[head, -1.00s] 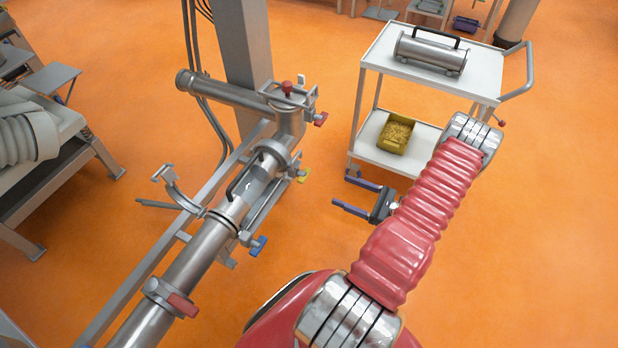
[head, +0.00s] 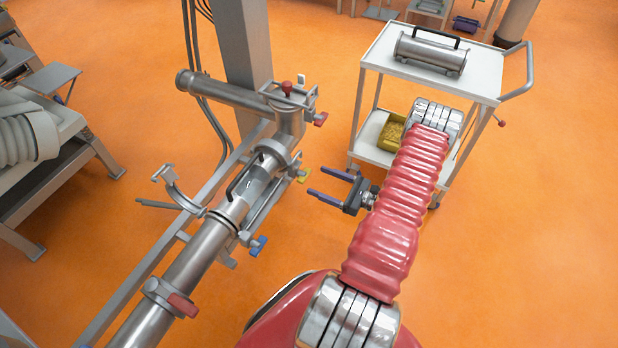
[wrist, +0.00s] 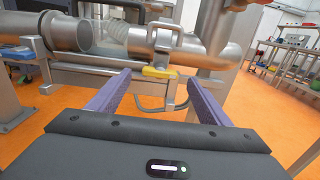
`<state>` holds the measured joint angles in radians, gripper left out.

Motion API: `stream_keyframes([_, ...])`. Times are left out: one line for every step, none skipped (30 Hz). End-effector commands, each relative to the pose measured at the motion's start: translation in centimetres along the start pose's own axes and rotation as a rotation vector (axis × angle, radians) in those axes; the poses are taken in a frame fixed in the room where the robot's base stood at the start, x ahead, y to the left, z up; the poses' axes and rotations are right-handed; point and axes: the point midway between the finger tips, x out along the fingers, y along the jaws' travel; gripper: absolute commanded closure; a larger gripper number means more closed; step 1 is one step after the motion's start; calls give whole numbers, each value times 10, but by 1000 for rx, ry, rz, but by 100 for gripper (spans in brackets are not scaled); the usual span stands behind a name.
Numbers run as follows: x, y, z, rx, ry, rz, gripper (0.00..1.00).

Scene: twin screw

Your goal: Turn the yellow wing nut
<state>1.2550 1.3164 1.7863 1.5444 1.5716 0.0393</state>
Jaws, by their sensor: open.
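The yellow wing nut (head: 303,178) sits on the right side of the steel pipe assembly in the head view, below the red-knobbed elbow. In the wrist view the yellow wing nut (wrist: 158,72) lies ahead, between the two fingers as seen and beyond their tips. My gripper (head: 330,182) has two purple fingers that are apart with nothing between them. The fingers point left toward the pipe, with a gap of floor between them and the nut. My gripper also fills the lower wrist view (wrist: 150,92).
A blue wing nut (head: 259,245) and a red one (head: 321,119) are on the same pipe (head: 205,258). An open clamp (head: 175,190) stands at its left. A white cart (head: 385,55) carries a steel cylinder (head: 430,53) and a yellow bin (head: 392,132).

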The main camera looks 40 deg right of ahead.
Motion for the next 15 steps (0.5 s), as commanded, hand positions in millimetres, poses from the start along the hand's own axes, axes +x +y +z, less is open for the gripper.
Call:
stream_keyframes([8,0,0,0,0,3,28])
stream_keyframes([12,1,0,0,0,3,28])
stream_keyframes([17,1,0,0,0,3,28])
stream_keyframes([22,1,0,0,0,3,28])
stream_keyframes([25,1,0,0,0,3,28])
stream_keyframes([30,1,0,0,0,3,28])
stream_keyframes([34,0,0,0,0,3,28])
stream_keyframes([37,0,0,-1,0,2,28])
stream_keyframes([40,0,0,0,0,2,28])
stream_keyframes([43,0,0,0,0,2,28])
stream_keyframes([45,0,0,0,0,2,28])
stream_keyframes([47,0,0,0,0,1,28])
stream_keyframes([48,0,0,0,0,1,28])
stream_keyframes([49,0,0,0,0,0,28])
stream_keyframes([50,0,0,0,0,0,28])
